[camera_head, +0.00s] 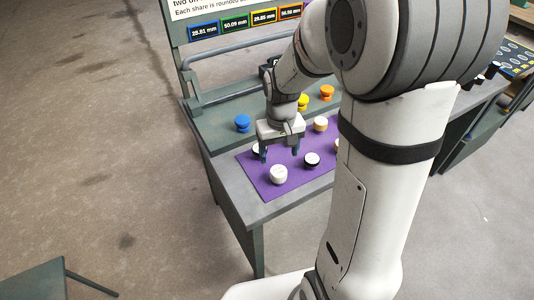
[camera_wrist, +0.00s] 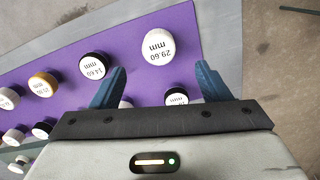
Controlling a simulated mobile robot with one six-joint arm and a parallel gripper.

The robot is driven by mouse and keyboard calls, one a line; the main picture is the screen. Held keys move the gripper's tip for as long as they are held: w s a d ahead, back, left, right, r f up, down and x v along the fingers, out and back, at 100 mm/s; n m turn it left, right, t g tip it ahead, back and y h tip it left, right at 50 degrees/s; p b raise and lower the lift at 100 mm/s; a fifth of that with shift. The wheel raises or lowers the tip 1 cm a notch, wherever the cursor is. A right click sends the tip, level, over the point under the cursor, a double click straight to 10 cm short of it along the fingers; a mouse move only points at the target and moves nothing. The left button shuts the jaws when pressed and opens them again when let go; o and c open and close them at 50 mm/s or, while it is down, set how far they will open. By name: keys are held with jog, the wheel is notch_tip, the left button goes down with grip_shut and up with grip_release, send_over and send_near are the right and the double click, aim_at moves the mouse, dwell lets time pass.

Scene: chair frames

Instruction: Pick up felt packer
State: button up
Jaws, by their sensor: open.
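Several short round packers with white labelled tops lie on a purple mat (camera_head: 263,184). None is visibly marked as felt, so I cannot tell which is the felt packer. In the wrist view a white packer reading 29.60 mm (camera_wrist: 157,45) is just beyond my open fingertips. A dark-sided one reading 14.60 mm (camera_wrist: 95,66) is left of the left finger. A dark one (camera_wrist: 176,96) is partly hidden by my gripper's body. My gripper (camera_head: 279,152) is open above the mat, near a white packer (camera_head: 279,174) and a dark one (camera_head: 312,160). It holds nothing.
Blue (camera_head: 243,123), yellow (camera_head: 302,103) and orange (camera_head: 327,92) pieces stand on the bench behind the mat. A sign with coloured mm labels (camera_head: 236,22) rises at the back. A tan-sided packer (camera_wrist: 43,84) and others crowd the wrist view's left. My arm hides the bench's middle.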

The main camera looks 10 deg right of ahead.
aim_at(279, 171)
notch_tip(279, 171, down, 8)
jog(key=shift+w+d+r, duration=0.1)
dwell(0.4)
jog(key=c, duration=1.1)
